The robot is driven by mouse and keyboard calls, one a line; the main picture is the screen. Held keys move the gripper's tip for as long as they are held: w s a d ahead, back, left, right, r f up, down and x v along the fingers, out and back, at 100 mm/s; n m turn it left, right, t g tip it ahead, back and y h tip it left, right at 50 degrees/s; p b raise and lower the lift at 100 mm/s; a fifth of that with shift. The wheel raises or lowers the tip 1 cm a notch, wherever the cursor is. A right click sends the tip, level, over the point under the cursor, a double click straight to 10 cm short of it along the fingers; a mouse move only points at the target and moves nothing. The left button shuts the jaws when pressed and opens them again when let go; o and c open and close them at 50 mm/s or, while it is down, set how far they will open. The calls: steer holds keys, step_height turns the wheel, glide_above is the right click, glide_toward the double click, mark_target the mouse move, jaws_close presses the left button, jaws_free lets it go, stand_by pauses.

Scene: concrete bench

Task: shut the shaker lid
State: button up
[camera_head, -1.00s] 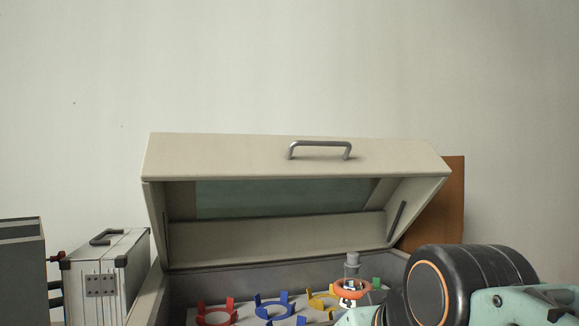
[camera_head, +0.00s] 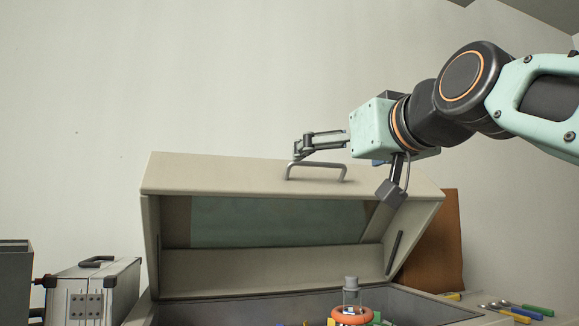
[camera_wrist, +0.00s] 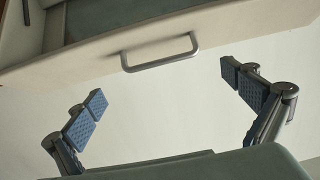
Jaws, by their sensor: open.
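The shaker lid (camera_head: 260,175) stands raised and tilted open over the shaker box (camera_head: 210,311), with a dark window in it. A grey metal bar handle (camera_head: 316,166) is on its front panel. My gripper (camera_head: 300,148) is at the handle's upper left in the head view, close above it; the depth between them is hard to tell there. In the wrist view my gripper (camera_wrist: 168,95) is open and empty, its two blue-padded fingers wide apart. The handle (camera_wrist: 160,58) shows beyond the fingertips, between them, not gripped.
A flask with an orange ring (camera_head: 352,312) stands inside the box at the right. A silver case (camera_head: 95,290) and a dark box (camera_head: 14,280) are at the left. A brown board (camera_head: 435,240) and several coloured-handled tools (camera_head: 520,311) are at the right.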

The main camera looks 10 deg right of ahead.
mark_target(320, 165)
steer(key=w, duration=0.2)
steer(key=w+a+p, duration=0.1)
steer(key=w, duration=0.5)
steer(key=shift+a+p, duration=0.3)
steer(key=shift+p, duration=0.1)
